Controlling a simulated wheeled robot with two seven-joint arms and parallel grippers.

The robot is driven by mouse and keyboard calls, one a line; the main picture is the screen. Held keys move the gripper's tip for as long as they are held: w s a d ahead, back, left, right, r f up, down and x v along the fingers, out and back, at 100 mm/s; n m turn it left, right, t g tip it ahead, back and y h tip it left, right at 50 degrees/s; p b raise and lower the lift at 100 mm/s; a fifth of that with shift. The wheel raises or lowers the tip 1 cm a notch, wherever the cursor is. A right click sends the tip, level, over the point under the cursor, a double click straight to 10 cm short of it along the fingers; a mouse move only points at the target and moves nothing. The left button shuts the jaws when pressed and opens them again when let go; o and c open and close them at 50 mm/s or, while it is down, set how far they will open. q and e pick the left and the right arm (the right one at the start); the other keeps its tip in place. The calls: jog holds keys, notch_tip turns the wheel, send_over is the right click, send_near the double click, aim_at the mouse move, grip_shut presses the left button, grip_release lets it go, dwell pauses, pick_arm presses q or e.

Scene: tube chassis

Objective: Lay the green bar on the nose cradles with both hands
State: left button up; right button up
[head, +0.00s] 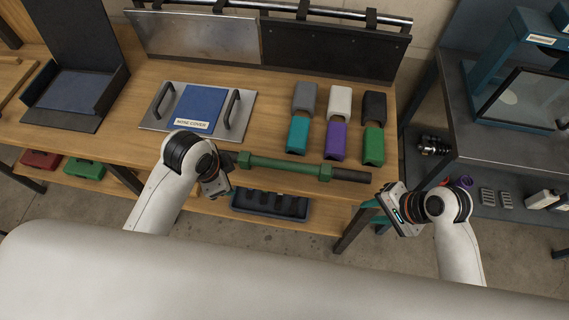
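The green bar (285,165) has hex collars near both ends and a dark right end. It lies roughly level along the front edge of the wooden bench. My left gripper (217,184) is close to the bar's left end; its fingers are hidden, so I cannot tell whether it touches the bar. My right gripper (399,208) is off the bench's front right corner, apart from the bar's dark right end. Its fingers do not show clearly enough to tell open from shut. I cannot pick out the nose cradles for certain.
A plate with two handles and a blue panel (200,104) labelled "NOSE COVER" lies on the bench. Several coloured blocks, including a purple one (336,141), stand right of it. A black tray (270,204) is on the shelf below. A dark side table (490,150) stands right, across a gap.

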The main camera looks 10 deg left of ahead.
aim_at(351, 174)
pick_arm(q)
jog(key=w+a+r+m, duration=0.2)
jog(key=w+r+m, duration=0.2)
jog(key=w+m, duration=0.2)
jog(key=shift+w+a+r+m+g+y, duration=0.3)
jog(key=shift+w+a+y, duration=0.1)
jog(key=shift+w, duration=0.5)
pick_arm(e)
jog(key=w+d+r+m+y, duration=0.1)
jog(key=w+r+m+y, duration=0.2)
jog(key=w+m, duration=0.6)
jog(key=shift+d+r+y, duration=0.2)
jog(key=shift+r+y, duration=0.1)
jog(key=shift+r, duration=0.25)
jog(key=shift+w, duration=0.1)
pick_arm(q)
jog(key=f, duration=0.4)
jog(key=w+f, duration=0.1)
jog(key=f, duration=0.3)
jog(key=w+f, duration=0.1)
jog(key=f, duration=0.3)
jog(key=shift+w, duration=0.2)
pick_arm(e)
jog(key=x, duration=1.2)
jog(key=shift+a, duration=0.1)
